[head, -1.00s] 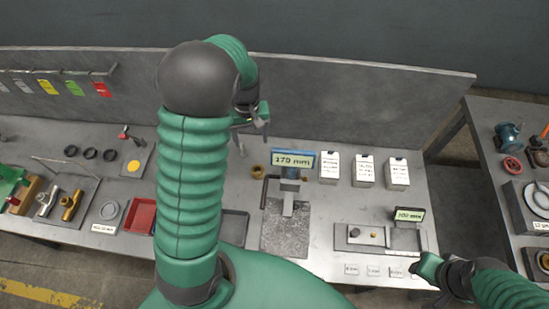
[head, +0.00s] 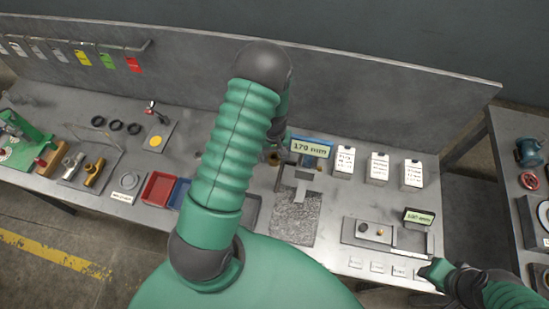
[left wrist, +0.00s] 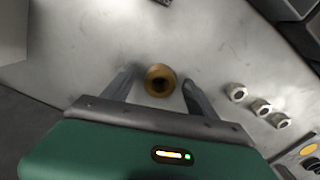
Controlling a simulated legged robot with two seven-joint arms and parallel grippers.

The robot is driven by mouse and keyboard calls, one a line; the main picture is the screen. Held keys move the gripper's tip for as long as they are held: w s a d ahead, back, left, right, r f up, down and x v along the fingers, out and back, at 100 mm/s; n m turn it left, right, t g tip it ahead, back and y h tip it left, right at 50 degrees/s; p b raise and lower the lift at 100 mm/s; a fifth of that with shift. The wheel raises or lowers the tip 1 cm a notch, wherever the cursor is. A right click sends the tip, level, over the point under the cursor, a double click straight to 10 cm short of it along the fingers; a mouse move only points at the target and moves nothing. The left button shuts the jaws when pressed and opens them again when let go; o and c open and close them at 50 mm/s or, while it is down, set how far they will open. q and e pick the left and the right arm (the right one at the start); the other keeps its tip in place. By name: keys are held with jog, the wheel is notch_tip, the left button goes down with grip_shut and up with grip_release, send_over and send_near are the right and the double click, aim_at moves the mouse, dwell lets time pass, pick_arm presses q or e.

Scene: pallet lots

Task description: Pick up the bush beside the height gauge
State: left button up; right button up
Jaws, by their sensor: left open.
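The height gauge (head: 304,168) stands on a dark granite plate, with a display reading 170 mm. The bush (head: 274,158) is a small brass ring on the bench just left of the gauge, partly hidden by my left arm. In the left wrist view the bush (left wrist: 160,69) stands on the grey bench top between the open fingers of my left gripper (left wrist: 158,80), and neither finger visibly touches it. In the head view that gripper is mostly hidden behind my arm. My right gripper (head: 432,270) is low at the bench's front right edge; its jaws are unclear.
Three white cards (head: 378,168) stand right of the gauge. A small plate with parts and a green display (head: 418,217) lies at front right. Red (head: 158,187) and blue trays are left of my arm. In the wrist view, three pale nut-like parts (left wrist: 261,107) lie right of the fingers.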

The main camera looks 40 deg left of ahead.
pick_arm(q)
jog(key=shift+w+f, duration=0.15)
jog(key=shift+a, duration=0.1)
jog(key=shift+c, duration=0.7)
jog(key=shift+a+f, duration=0.1)
jog(key=shift+a, duration=0.15)
jog(key=c, duration=0.7)
jog(key=shift+d, duration=0.15)
grip_shut()
